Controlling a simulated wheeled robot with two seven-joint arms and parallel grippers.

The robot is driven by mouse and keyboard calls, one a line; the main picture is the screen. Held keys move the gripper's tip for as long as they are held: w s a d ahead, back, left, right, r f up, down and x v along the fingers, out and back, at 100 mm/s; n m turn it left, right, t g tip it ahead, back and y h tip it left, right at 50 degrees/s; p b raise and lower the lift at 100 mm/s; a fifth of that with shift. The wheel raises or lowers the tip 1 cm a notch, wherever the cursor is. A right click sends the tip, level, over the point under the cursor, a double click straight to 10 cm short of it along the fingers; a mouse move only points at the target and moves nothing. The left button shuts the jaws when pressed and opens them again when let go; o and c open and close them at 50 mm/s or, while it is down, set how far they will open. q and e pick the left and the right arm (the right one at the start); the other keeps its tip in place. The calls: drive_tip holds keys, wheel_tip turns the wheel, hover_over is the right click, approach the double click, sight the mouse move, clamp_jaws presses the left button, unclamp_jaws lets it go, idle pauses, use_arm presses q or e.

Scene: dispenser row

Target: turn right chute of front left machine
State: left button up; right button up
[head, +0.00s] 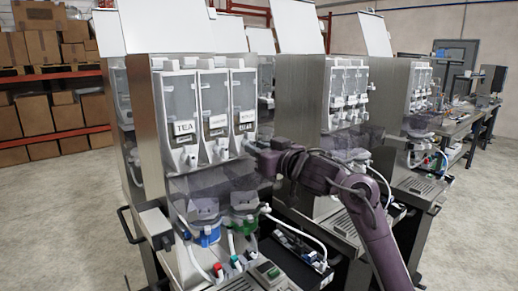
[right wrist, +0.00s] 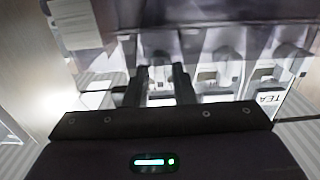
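The front left machine (head: 140,110) has three clear canisters side by side, the left one labelled TEA (head: 184,127). Each has a pale chute below it. The right chute is mostly hidden behind my right gripper (head: 257,148) in the head view. In the right wrist view, which shows the machine upside down, the right chute (right wrist: 160,74) lies between the two dark fingers of my right gripper (right wrist: 161,84). The fingers stand apart; whether they touch the chute I cannot tell. The middle chute (head: 222,151) and left chute (head: 190,157) are free. My left gripper is not in view.
Below the canisters are clear bowls with a blue part (head: 207,236) and a green part (head: 243,227), and white hoses. A second machine (head: 303,100) stands close on the right, behind my right arm. Shelves with cardboard boxes (head: 42,47) stand far left; the floor on the left is clear.

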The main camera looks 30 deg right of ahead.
drive_tip(key=shift+o, duration=0.7)
drive_tip(key=s+b, duration=0.2)
drive_tip(key=s, duration=0.5)
drive_tip(key=shift+s+d, duration=0.3)
drive_tip(key=shift+s, duration=0.1)
